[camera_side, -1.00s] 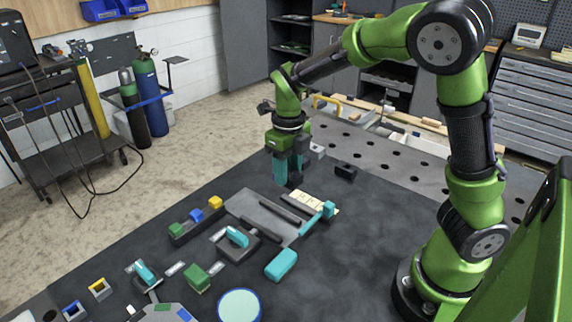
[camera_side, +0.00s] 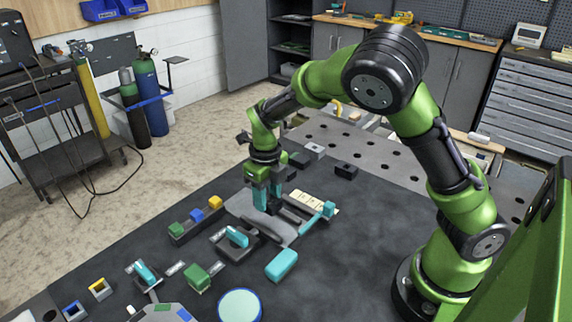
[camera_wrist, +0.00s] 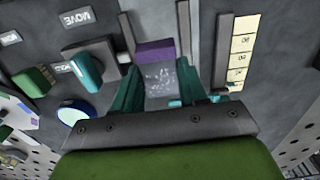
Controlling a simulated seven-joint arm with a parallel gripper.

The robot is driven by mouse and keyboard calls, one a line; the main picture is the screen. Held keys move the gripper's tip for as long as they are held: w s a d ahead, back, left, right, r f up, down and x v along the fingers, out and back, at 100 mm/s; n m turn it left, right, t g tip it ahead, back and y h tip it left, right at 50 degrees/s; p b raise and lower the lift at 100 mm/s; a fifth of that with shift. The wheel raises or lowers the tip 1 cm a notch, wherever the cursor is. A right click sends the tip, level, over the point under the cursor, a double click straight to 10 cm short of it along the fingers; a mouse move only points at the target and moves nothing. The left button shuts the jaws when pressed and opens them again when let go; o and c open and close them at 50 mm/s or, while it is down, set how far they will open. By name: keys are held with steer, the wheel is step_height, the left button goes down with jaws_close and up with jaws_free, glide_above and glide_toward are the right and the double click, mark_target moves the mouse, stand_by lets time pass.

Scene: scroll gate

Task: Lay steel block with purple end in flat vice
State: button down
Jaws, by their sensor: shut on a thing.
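My gripper (camera_side: 266,203) has teal fingers pointing down over the flat vice (camera_side: 238,204), a grey plate with two dark parallel bars. In the wrist view, the fingers (camera_wrist: 161,92) are shut on the sides of a speckled steel block (camera_wrist: 160,78) with a purple end (camera_wrist: 155,50). The purple end points away from the wrist. The block appears between the two vice bars in that view, the left bar (camera_wrist: 127,35) and the right bar (camera_wrist: 184,28). I cannot tell whether it touches the plate. In the side view the fingers mostly hide the block.
A cream labelled strip (camera_side: 305,199) and a teal-handled part (camera_side: 328,209) lie right of the vice. A dark fixture with a teal handle (camera_side: 237,236) stands in front. A rack with coloured blocks (camera_side: 197,215) is to the left, a teal block (camera_side: 281,264) nearer.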

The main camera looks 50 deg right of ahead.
steer(key=shift+f, duration=2.15)
steer(key=shift+c, duration=1.4)
jaws_free()
steer(key=shift+f, duration=0.1)
steer(key=shift+r, duration=3.55)
